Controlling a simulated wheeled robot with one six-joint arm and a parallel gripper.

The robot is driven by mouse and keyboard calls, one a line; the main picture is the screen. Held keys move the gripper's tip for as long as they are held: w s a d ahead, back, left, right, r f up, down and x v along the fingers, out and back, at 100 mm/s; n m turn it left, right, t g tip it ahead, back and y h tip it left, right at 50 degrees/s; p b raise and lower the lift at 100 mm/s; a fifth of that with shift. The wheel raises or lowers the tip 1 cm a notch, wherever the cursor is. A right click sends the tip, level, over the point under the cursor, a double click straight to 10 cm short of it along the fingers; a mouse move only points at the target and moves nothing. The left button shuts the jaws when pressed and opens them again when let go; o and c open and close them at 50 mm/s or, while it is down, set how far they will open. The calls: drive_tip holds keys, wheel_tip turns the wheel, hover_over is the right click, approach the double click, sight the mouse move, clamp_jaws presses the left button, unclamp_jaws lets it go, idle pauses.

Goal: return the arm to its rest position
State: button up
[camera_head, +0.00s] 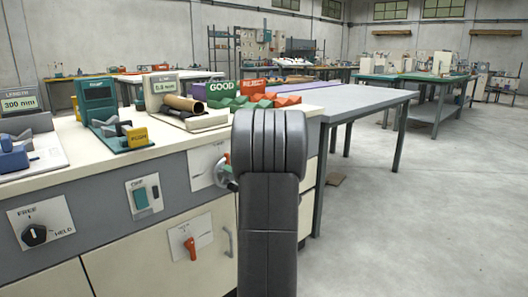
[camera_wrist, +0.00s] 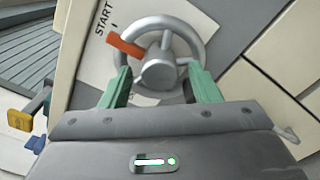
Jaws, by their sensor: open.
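My arm (camera_head: 270,190) rises in the middle of the head view and hides part of the bench front behind it. My gripper (camera_wrist: 161,85) shows in the wrist view with its two green fingers apart. A grey handwheel (camera_wrist: 196,40) with an orange mark or handle (camera_wrist: 126,45) lies in front of the fingers, beside the word START. The wheel's hub (camera_wrist: 158,72) appears between the fingers; I cannot tell whether they touch it. Part of the handwheel (camera_head: 222,172) shows left of my arm in the head view.
The bench front carries a FREE/HELD knob (camera_head: 35,235), a green switch (camera_head: 145,197) and an orange lever (camera_head: 190,247). GOOD and REJECT trays (camera_head: 285,100) sit on top. A grey table (camera_head: 365,98) stands behind. Open floor (camera_head: 430,220) lies to the right.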

drive_tip(key=p+v, duration=0.3)
drive_tip(key=v, duration=1.1)
drive_tip(key=b+x, duration=0.3)
drive_tip(key=x, duration=1.1)
drive_tip(key=shift+a, duration=0.1)
drive_tip(key=shift+m, duration=1.2)
drive_tip(key=shift+d, duration=0.2)
